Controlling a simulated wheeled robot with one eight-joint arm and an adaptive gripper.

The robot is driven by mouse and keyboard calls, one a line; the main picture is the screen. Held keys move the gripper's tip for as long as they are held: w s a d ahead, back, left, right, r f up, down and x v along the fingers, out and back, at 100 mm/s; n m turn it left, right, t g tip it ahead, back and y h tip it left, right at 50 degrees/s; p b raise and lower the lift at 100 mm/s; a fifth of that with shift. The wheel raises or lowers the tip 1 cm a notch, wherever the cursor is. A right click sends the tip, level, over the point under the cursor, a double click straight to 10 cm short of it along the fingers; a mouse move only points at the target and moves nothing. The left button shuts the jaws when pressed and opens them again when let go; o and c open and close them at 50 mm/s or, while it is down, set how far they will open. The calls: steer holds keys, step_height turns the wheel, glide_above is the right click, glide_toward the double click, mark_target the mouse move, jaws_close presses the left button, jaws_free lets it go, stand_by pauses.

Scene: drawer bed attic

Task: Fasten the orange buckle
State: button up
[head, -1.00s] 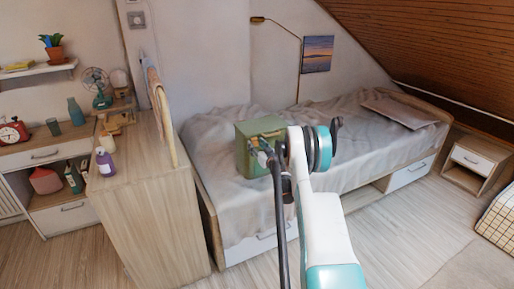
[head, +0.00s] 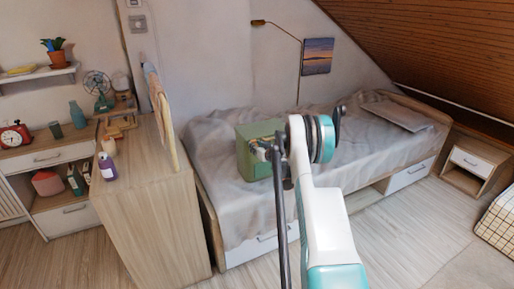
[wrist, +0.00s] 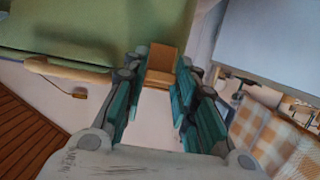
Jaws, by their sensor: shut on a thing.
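A green box (head: 258,130) sits on the bed near its left end. My gripper (head: 262,150) is at the box's front side, partly hidden by my own arm. In the wrist view my gripper (wrist: 165,82) has its teal fingers on either side of an orange-brown block, which looks like the orange buckle (wrist: 166,62). The fingers are shut on it. The green box fills the upper left of the wrist view (wrist: 110,25), close to the fingertips. The buckle is not clear in the head view. I cannot tell whether its parts are joined.
The bed (head: 215,140) has a crumpled grey cover. A wooden cabinet (head: 150,200) stands left of it, with a purple bottle (head: 107,167) on top. A nightstand (head: 475,162) is at right. The floor in front is clear.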

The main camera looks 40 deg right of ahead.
steer(key=shift+w+r+g+p, duration=0.2)
steer(key=shift+r+g+p, duration=0.15)
steer(key=shift+g, duration=0.35)
steer(key=o, duration=1.1)
steer(key=shift+d+f, duration=0.1)
steer(key=v, duration=1.2)
steer(key=shift+d, duration=0.1)
